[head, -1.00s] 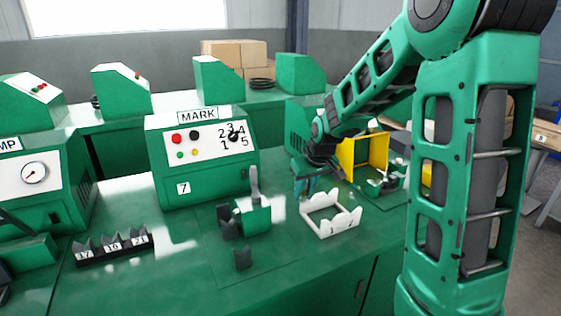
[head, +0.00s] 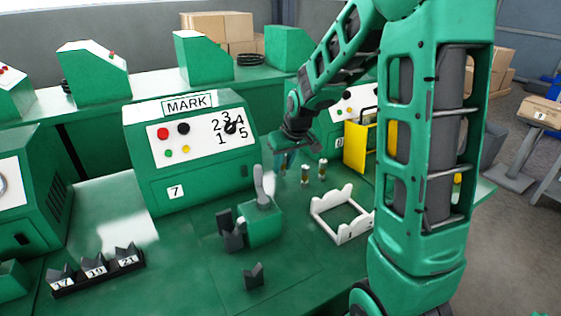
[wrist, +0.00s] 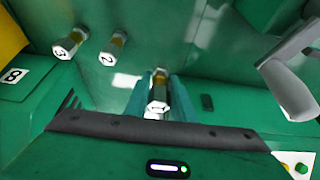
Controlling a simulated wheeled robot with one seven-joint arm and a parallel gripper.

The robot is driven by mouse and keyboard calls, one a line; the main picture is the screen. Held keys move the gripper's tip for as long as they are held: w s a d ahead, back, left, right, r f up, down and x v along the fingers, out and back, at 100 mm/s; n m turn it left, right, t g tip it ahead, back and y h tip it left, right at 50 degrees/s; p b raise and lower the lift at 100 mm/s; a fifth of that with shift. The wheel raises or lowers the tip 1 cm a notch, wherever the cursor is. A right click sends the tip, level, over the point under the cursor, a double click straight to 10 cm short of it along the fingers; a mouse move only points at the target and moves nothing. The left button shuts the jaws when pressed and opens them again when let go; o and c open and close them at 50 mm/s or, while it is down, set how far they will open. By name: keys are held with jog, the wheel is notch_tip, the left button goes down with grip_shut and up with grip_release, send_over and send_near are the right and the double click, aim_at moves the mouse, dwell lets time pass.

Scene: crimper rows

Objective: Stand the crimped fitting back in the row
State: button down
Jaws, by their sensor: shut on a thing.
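My gripper (head: 283,165) hangs over the bench beside the MARK machine in the head view. In the head view two fittings stand upright on the bench right of my gripper, a nearer one (head: 305,174) and a farther one (head: 322,168). The held fitting is hard to make out there.
The MARK machine (head: 188,150) is left of my gripper. A green block with a grey lever (head: 259,185) and a white notched frame (head: 341,232) stand in front. A yellow guard (head: 355,147) is at right. A dark notched rack (head: 97,275) lies at front left.

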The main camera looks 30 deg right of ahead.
jog(key=f, duration=0.1)
jog(key=d+f, duration=0.1)
jog(key=shift+s+f, duration=0.1)
jog(key=shift+f, duration=1.85)
jog(key=shift+f, duration=0.55)
jog(key=c, duration=1.4)
grip_release()
jog(key=shift+r, duration=0.1)
jog(key=v, duration=1)
jog(key=shift+r, duration=0.2)
jog(key=s+d+r+m+g, duration=0.1)
jog(key=s+m+g, duration=0.1)
jog(key=s, duration=1.3)
jog(key=s+r+m+g, duration=0.2)
jog(key=s+m, duration=0.2)
jog(key=s, duration=1.2)
jog(key=shift+d+m, duration=0.3)
jog(key=shift+d, duration=0.05)
